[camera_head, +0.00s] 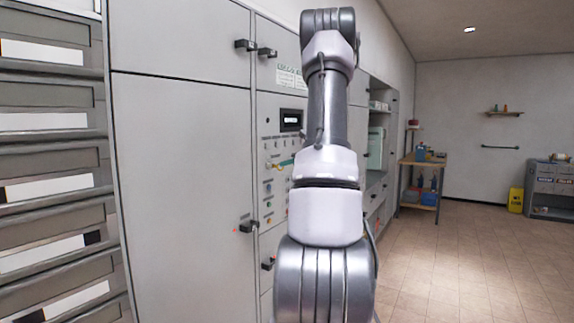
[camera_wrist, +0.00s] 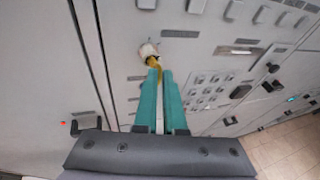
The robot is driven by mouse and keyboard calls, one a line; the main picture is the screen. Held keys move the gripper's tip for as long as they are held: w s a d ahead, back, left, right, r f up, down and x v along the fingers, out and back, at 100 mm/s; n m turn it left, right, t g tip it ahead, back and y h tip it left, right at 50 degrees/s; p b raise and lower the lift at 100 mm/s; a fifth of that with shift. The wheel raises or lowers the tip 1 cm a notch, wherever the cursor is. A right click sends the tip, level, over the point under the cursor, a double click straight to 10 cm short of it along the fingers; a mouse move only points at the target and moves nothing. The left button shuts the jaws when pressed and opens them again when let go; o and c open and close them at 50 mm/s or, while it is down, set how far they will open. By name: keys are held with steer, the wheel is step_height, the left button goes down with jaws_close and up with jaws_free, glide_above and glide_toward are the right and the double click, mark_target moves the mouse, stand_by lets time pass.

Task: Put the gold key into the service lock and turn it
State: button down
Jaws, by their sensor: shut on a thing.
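My gripper (camera_wrist: 160,74) has two long teal fingers, close together, shut on the gold key (camera_wrist: 153,61) at their tips. The key's far end meets the pale round service lock (camera_wrist: 148,49) on the grey panel. I cannot tell how deep the key sits in it or how far it is turned. In the head view my arm hides most of the gripper. A small teal fingertip (camera_head: 286,163) and a bit of gold show at the panel's left part.
The control panel (camera_head: 268,205) carries several small knobs and buttons. A keypad (camera_wrist: 207,88) lies right of the lock in the wrist view. Black handles (camera_head: 247,227) stick out from the cabinet doors. A workbench (camera_head: 422,182) stands far back; the tiled floor right of my arm is clear.

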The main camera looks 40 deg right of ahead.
steer(key=n, duration=0.1)
steer(key=n+t, duration=0.1)
steer(key=a+n+t+h, duration=0.1)
steer(key=n, duration=0.1)
steer(key=shift+s+f, duration=0.15)
steer(key=shift+f, duration=0.2)
steer(key=shift+s+a+f+n+t, duration=0.1)
steer(key=shift+f+n+t, duration=0.15)
steer(key=shift+n+t, duration=0.8)
steer(key=shift+a+f+n+t, duration=0.1)
steer(key=shift+f+n+t, duration=0.15)
steer(key=shift+n, duration=1.6)
steer(key=c, duration=0.9)
jaws_free()
steer(key=shift+s+d, duration=0.1)
steer(key=shift+d, duration=0.05)
